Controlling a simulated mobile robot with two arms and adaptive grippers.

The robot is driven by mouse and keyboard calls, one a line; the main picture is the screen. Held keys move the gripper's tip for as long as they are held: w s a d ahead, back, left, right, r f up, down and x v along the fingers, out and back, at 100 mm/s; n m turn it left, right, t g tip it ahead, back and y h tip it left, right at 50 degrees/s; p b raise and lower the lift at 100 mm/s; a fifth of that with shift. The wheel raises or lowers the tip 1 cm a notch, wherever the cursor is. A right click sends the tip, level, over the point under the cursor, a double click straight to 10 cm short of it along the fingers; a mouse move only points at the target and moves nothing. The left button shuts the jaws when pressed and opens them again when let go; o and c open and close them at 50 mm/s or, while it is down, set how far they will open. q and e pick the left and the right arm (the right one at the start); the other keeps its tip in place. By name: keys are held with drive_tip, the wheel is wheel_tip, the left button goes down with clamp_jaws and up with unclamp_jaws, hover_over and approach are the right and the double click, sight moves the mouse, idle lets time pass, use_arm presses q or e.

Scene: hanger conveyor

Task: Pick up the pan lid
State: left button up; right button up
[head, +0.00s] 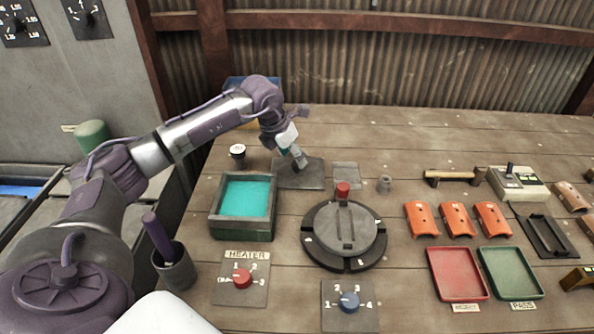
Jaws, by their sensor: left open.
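My left gripper (299,163) points down over a flat dark grey plate (310,178) at the back of the bench. I cannot tell whether it touches anything there, and I see nothing held in it. I cannot single out the pan lid with certainty. A round dark unit (318,256) stands in front of the gripper and to its right, with a flat grey cover (350,228) on top. My right gripper is not in view.
A dark tray of teal liquid (258,228) stands left of the round unit. A small dark cup (238,152) is behind it. Red (482,299) and green (540,294) trays and several orange curved pieces (458,220) are at right.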

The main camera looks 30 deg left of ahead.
sight(297, 169)
use_arm(q)
drive_tip(key=p+x, duration=0.1)
drive_tip(key=x, duration=0.3)
drive_tip(key=shift+w+d+f, duration=0.15)
drive_tip(key=shift+f, duration=0.1)
clamp_jaws()
